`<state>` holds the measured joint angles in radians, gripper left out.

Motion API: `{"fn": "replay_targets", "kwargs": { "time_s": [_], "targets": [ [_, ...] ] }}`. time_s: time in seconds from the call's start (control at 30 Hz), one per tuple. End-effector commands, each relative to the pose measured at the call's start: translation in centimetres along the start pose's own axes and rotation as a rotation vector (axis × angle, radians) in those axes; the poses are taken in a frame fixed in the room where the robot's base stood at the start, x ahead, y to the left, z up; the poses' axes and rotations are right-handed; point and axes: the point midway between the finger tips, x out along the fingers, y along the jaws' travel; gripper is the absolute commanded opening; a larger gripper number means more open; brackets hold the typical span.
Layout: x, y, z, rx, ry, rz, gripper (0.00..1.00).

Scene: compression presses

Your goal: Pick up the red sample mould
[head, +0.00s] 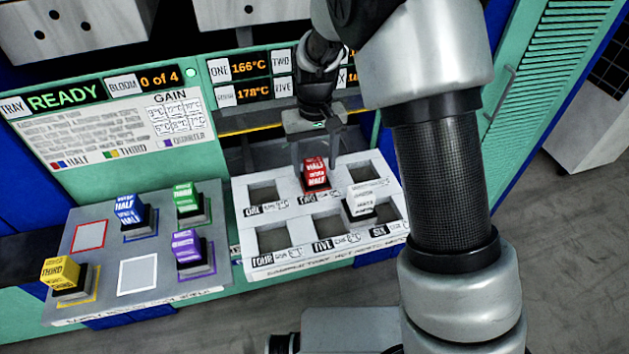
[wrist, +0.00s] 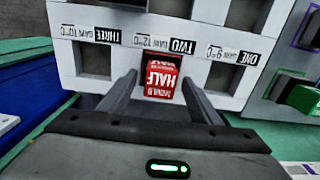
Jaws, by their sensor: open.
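The red sample mould (head: 316,176), marked HALF, sits in the slot labelled TWO of the white press tray (head: 240,212). The red mould also shows in the wrist view (wrist: 160,80), between the two finger tips. My gripper (head: 317,158) is open and points down at the red mould, with one finger on each side of it. In the wrist view my gripper (wrist: 159,90) shows its fingers apart. Whether either finger touches the mould I cannot tell.
A white mould (head: 361,204) sits at slot SIX. The grey rack (head: 107,250) at the left holds blue (head: 129,213), green (head: 186,201), purple (head: 188,249) and yellow (head: 62,274) moulds; its red-outlined and white places are empty. The press panel (head: 100,125) stands behind.

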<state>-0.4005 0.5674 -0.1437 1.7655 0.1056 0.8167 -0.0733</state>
Motion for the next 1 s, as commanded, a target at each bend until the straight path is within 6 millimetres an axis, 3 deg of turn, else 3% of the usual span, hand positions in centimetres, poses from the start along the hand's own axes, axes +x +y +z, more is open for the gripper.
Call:
{"fn": "replay_targets", "kwargs": {
  "time_s": [0.3,0.6,0.67,1.0],
  "targets": [
    [0.71,-0.01,0.00,0.000,0.001,0.000,0.58],
    [0.69,-0.01,-0.01,0.000,0.001,0.000,0.07],
    [0.68,-0.01,-0.01,0.000,0.001,0.000,0.00],
    [0.48,-0.01,-0.13,0.000,0.005,0.000,0.00]
  ]
}}
